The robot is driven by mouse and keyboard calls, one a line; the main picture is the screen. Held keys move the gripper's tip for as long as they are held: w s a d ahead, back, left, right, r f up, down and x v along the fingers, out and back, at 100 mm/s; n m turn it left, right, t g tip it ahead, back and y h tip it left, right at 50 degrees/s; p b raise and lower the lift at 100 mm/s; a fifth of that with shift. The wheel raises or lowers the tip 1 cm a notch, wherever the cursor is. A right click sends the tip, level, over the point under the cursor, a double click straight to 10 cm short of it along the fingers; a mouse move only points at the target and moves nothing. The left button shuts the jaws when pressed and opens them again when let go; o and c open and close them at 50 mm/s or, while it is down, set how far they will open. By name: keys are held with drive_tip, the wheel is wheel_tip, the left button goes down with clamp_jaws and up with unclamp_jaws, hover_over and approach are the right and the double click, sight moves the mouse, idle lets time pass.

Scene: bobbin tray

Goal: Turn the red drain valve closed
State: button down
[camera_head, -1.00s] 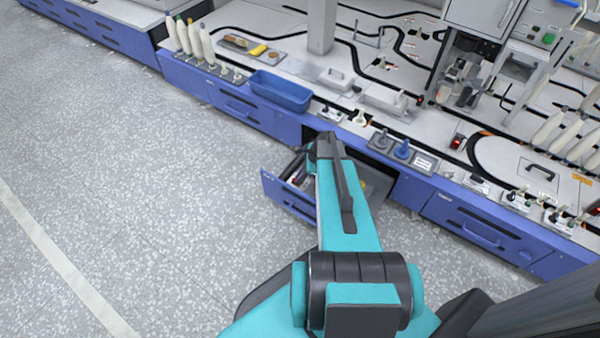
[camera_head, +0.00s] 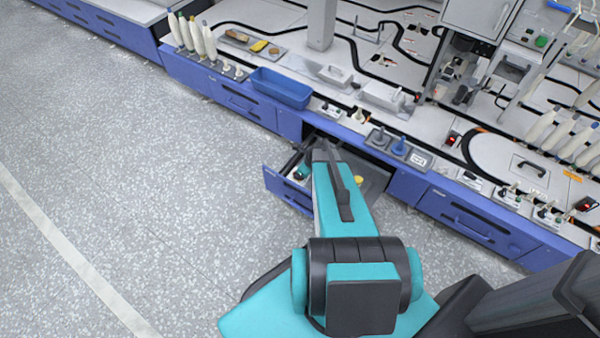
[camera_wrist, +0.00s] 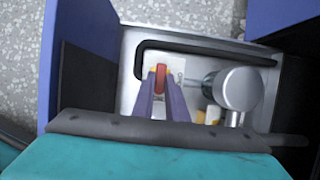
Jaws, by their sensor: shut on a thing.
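The red drain valve (camera_wrist: 161,79) shows in the wrist view inside the open drawer, over a pale plate. My gripper (camera_wrist: 161,84) is shut on it, with one purple finger on each side of the red handle. The handle points roughly up and down in the wrist view. In the head view my arm reaches down into the drawer and hides the valve and the gripper.
A silver cylinder (camera_wrist: 239,88) stands right of the valve. A black hose (camera_wrist: 205,46) bends around its far side. The open blue drawer (camera_head: 287,192) has walls close around my gripper. A blue bin (camera_head: 281,88) rests on the bench above.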

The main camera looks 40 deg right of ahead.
drive_tip(key=c, duration=1.8)
unclamp_jaws()
drive_tip(key=shift+o, duration=0.2)
drive_tip(key=shift+r, duration=0.1)
drive_tip(key=p+v, duration=0.1)
drive_tip(key=v, duration=1.2)
drive_tip(key=shift+r+p, duration=0.3)
drive_tip(key=shift+p, duration=0.1)
